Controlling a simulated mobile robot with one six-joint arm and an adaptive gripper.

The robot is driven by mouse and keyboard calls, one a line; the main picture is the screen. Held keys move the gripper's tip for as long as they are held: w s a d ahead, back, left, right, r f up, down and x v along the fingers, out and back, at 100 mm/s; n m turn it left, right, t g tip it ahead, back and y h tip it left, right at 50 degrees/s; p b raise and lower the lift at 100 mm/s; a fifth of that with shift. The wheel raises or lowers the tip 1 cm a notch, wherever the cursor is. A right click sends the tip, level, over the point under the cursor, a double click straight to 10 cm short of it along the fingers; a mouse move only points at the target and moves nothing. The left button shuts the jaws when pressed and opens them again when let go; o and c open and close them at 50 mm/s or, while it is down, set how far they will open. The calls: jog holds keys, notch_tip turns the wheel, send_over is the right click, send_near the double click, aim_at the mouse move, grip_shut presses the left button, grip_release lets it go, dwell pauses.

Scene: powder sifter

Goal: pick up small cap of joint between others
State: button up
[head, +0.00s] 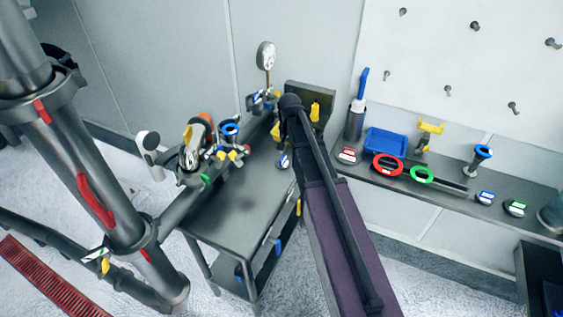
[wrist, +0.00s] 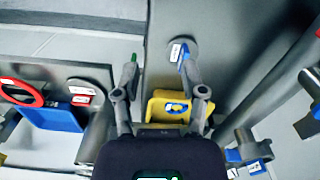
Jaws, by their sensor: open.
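A small round grey cap with a blue and white label (wrist: 181,50) lies flat on the grey table, just beyond the fingertips in the wrist view. A cap with a blue label (head: 283,160) also shows on the table in the head view, left of my arm. My gripper (wrist: 159,62) is open. Its two fingers are apart, and the right fingertip appears close to the cap. I cannot tell whether they touch. A yellow part with a blue label (wrist: 172,107) shows between the fingers, lower in the picture. In the head view my arm hides the fingers.
The wall shelf (head: 450,196) holds a red ring (head: 387,165), a green ring (head: 422,175), a blue tray (head: 386,142) and several labelled caps. A pipe assembly with a blue-topped fitting (head: 229,129) runs along the table's left side. The table's front part (head: 225,205) is clear.

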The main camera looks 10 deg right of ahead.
jog(key=m, duration=0.2)
send_over(283, 157)
jog(key=shift+w+d+r, duration=0.15)
jog(key=shift+r, duration=0.15)
jog(key=shift+f, duration=0.15)
notch_tip(283, 157, down, 8)
jog(key=b, duration=0.8)
jog(key=shift+f, duration=0.15)
jog(key=shift+f+b, duration=0.2)
jog(key=shift+b, duration=0.1)
jog(key=f+b, duration=0.5)
jog(key=shift+a, duration=0.2)
jog(key=shift+r, duration=0.1)
dwell(0.6)
grip_shut()
